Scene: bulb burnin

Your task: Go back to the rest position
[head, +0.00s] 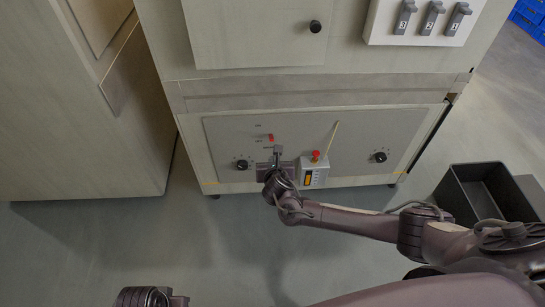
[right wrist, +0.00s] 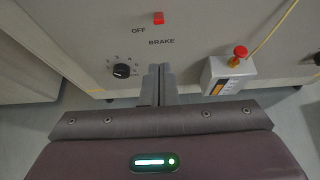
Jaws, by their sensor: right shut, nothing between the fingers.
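My right gripper (head: 277,150) is stretched out in front of the lower panel of a grey cabinet (head: 222,130). Its fingers are shut with nothing between them, and they also show in the right wrist view (right wrist: 160,75). Just beyond the fingertips is a red brake switch (right wrist: 158,18) under which "OFF" and "BRAKE" are printed; the fingers look apart from it. The switch also shows in the head view (head: 271,137). Part of my left arm (head: 150,297) shows at the bottom left; its gripper is out of view.
A control box with a red button (head: 316,155) sits right of my right gripper, with a yellow cable. Black knobs (head: 242,164) (head: 379,157) flank the panel. Numbered levers (head: 432,17) are above. A dark open bin (head: 470,190) stands on the floor at right, near my right arm.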

